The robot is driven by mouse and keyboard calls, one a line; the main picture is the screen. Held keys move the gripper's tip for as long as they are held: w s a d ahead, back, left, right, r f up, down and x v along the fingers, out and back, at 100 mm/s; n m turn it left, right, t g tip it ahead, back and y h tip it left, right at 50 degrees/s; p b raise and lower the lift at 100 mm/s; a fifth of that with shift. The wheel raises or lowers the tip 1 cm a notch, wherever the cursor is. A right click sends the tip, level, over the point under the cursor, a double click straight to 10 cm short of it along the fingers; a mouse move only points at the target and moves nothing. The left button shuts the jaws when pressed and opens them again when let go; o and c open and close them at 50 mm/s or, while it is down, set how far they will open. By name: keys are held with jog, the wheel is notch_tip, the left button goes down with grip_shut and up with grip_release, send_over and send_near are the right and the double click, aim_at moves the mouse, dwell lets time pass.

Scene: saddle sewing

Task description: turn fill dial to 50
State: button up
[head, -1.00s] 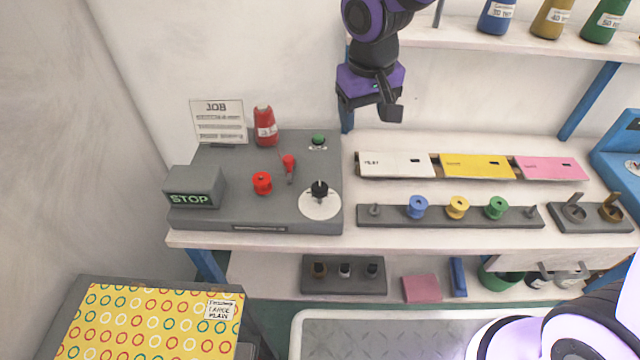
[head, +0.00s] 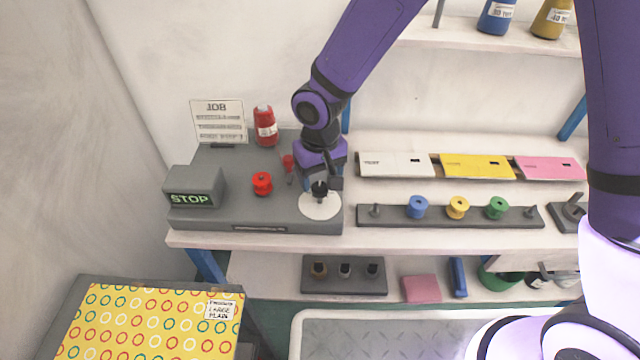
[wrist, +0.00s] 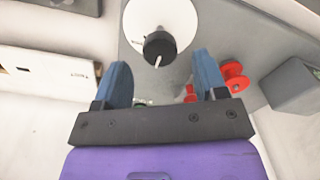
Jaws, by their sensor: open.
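The fill dial is a black knob (head: 319,188) with a white pointer line, on a round white plate (head: 318,207) at the right front of the grey machine panel. In the wrist view the knob (wrist: 159,47) lies ahead of and between my fingertips, apart from them, with its white line visible. My gripper (head: 325,180) is open and empty, just above and behind the dial. In the wrist view its two blue fingers (wrist: 164,75) are spread wide. The scale marks on the plate are too small to read.
Close by on the panel are a red spool (head: 262,183), a red lever (head: 288,162), a red thread cone (head: 265,126) and a STOP box (head: 193,187). A rack of coloured spools (head: 450,215) and white, yellow and pink cards (head: 477,167) lie to the right.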

aim_at(320, 186)
jog(key=shift+f, duration=1.55)
jog(key=c, duration=0.9)
jog(key=shift+c, duration=0.2)
jog(key=n, duration=0.3)
jog(key=shift+n, duration=2.3)
